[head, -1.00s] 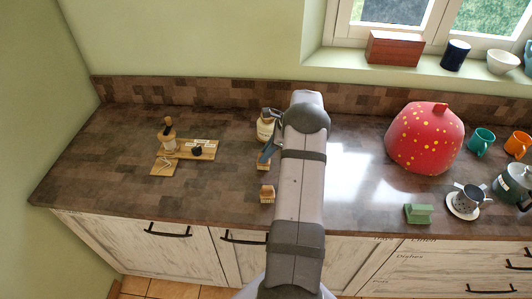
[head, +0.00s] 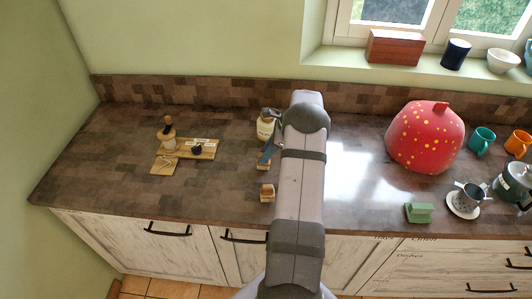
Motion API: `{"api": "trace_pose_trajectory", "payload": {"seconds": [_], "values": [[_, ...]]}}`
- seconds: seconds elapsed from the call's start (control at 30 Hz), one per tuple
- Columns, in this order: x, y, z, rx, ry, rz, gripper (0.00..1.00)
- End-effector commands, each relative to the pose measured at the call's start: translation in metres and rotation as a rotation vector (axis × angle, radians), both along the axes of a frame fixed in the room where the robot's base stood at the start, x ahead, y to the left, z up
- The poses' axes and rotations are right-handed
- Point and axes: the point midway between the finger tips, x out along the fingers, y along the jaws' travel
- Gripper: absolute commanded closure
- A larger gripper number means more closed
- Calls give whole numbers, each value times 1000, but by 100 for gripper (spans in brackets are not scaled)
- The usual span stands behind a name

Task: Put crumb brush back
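I cannot tell for certain which object is the crumb brush. A small brown block-like object (head: 267,193), perhaps a brush, sits on the counter just left of my arm. Another small tan object (head: 263,166) is directly below my gripper (head: 267,155), and its upper part is covered. My gripper is dark and small in the head view, pointing down and left beside my arm. Its fingers are too small to show whether they are open or touch the tan object. Wooden boards (head: 163,166) with small white labels lie at the left, holding a wooden-topped grinder-like item (head: 168,138) and a small black item (head: 197,150).
A cream jar (head: 265,125) stands close behind my gripper. To the right are a red spotted dome (head: 424,138), a green block (head: 418,212), a metal cup on a saucer (head: 468,198) and mugs. The counter (head: 105,160) between the boards and my gripper is clear.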

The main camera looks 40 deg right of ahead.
Motion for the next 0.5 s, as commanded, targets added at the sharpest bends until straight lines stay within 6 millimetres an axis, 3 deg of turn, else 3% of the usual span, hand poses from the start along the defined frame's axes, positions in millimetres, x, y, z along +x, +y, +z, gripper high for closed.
{"api": "trace_pose_trajectory", "payload": {"seconds": [0.5], "values": [[-3, -4, 8, -2, -1, 0, 60]]}}
